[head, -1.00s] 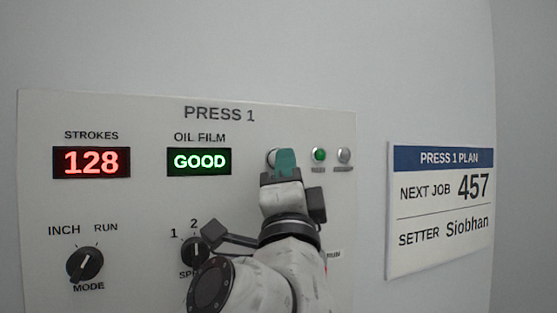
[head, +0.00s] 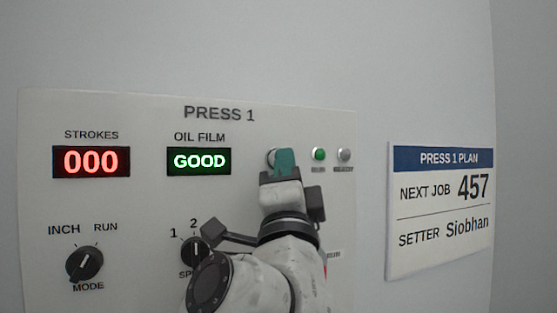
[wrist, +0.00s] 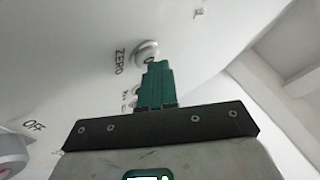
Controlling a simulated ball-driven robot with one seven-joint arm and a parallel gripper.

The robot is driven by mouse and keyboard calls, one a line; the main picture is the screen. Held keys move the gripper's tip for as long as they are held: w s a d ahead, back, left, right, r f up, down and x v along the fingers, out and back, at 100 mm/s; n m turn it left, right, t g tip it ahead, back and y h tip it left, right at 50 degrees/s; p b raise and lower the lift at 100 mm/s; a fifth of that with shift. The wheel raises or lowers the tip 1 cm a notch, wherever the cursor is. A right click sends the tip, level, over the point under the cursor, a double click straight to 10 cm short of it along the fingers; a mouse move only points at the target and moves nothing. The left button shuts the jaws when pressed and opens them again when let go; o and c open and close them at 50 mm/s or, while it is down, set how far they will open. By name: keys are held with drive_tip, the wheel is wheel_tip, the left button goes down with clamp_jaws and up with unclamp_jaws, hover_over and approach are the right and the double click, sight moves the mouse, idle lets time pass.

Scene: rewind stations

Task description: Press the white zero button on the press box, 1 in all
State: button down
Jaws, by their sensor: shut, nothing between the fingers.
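The press box (head: 100,210) is a pale panel headed PRESS 1. Its red STROKES display (head: 91,162) reads 000. The white zero button (head: 271,157) is mostly hidden behind my fingers in the head view. In the wrist view the white button (wrist: 146,50) shows beside the word ZERO, right at my fingertips. My gripper (head: 285,160) is shut and empty, its green fingers together. In the wrist view the tips of my gripper (wrist: 157,66) overlap the button's lower edge and look to be touching it.
A green lamp (head: 319,154) and a grey lamp (head: 344,155) sit just right of my fingers. The OIL FILM display (head: 199,161) reads GOOD. The MODE knob (head: 85,263) and speed knob (head: 194,252) are lower left. A PRESS 1 PLAN sign (head: 440,210) hangs at the right.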

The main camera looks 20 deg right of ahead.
drive_tip(key=shift+s, duration=0.6)
drive_tip(key=shift+s, duration=0.1)
drive_tip(key=s+b, duration=0.1)
drive_tip(key=s, duration=0.4)
drive_tip(key=shift+w, duration=0.1)
idle(0.7)
